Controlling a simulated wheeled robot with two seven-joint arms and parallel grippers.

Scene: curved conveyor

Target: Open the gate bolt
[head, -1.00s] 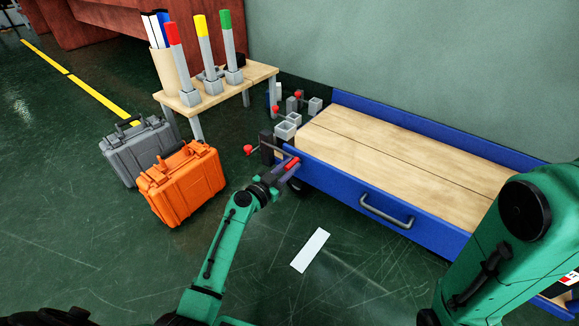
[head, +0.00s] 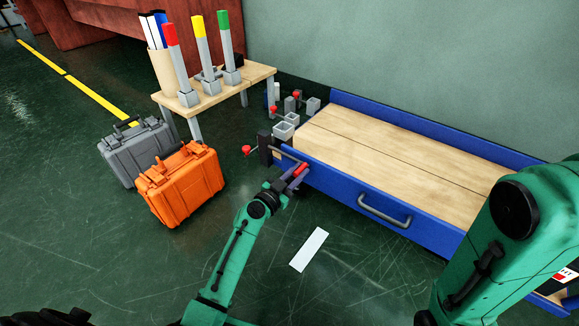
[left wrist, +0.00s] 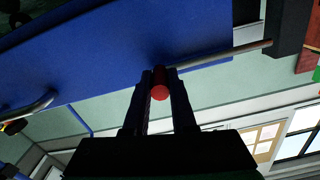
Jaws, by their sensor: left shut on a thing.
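The gate is the blue front panel (head: 345,186) of the cart, with a grey pull handle (head: 385,211). A thin grey bolt rod (head: 286,152) runs along its left end near a dark post (head: 265,148). The bolt's red grip (head: 302,170) is held by my left gripper (head: 292,181), which is shut on it. In the left wrist view, the red grip (left wrist: 160,91) sits between the fingers, and the rod (left wrist: 220,56) runs toward a dark block (left wrist: 286,27). Whether the rod tip is still inside the post I cannot tell. My right gripper is out of view.
Grey and orange cases (head: 181,187) stand on the floor at left. A small table (head: 250,75) holds red, yellow and green posts. Another red knob (head: 246,150) sticks out left of the dark post. A white strip (head: 309,249) lies on clear floor in front.

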